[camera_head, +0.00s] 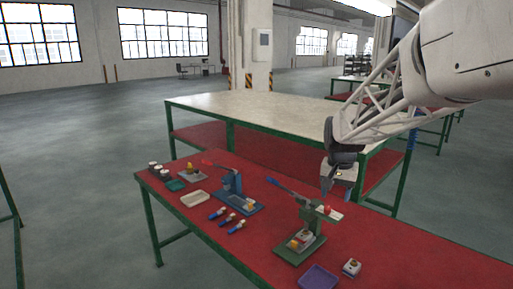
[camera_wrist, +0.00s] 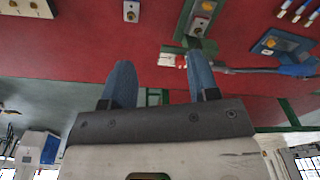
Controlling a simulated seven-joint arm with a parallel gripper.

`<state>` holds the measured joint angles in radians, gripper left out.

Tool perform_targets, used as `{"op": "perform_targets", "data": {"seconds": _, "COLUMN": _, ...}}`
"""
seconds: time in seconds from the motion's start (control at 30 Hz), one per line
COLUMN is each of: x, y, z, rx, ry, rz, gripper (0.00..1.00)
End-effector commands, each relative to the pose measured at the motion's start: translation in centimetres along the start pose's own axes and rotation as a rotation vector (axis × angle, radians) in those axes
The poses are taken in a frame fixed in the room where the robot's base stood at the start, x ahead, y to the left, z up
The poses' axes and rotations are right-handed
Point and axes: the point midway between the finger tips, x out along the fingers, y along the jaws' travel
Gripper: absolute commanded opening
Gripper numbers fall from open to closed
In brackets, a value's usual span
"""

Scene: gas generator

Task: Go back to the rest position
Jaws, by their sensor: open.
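The green press also shows there (camera_wrist: 182,52), just beyond the right fingertip. I cannot tell whether the finger touches it. The press has a blue lever, and a small light block with a yellow part sits on its base.
A blue press (camera_head: 232,192) with a red-tipped lever stands left of the green one. Several blue-handled tools (camera_head: 231,220), a pale tray (camera_head: 195,199), a purple tray (camera_head: 319,278) and a small part (camera_head: 351,267) lie around. A beige-topped table (camera_head: 270,115) stands behind.

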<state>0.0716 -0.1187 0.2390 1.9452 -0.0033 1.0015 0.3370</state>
Motion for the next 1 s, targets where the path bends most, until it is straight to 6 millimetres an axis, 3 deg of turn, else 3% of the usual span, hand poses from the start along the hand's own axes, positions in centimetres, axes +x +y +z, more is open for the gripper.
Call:
{"op": "perform_targets", "data": {"seconds": 0.3, "x": -2.5, "y": 2.0, "z": 8.2, "rx": -0.092, "ry": 0.039, "rz": -0.012, "gripper": 0.55}}
{"op": "perform_targets", "data": {"seconds": 0.53, "x": -3.2, "y": 3.6, "z": 14.1, "rx": -0.160, "ry": 0.065, "rz": -0.018, "gripper": 0.55}}
{"op": "perform_targets", "data": {"seconds": 1.0, "x": -2.6, "y": 7.1, "z": 25.7, "rx": -0.296, "ry": 0.120, "rz": -0.028, "gripper": 0.55}}
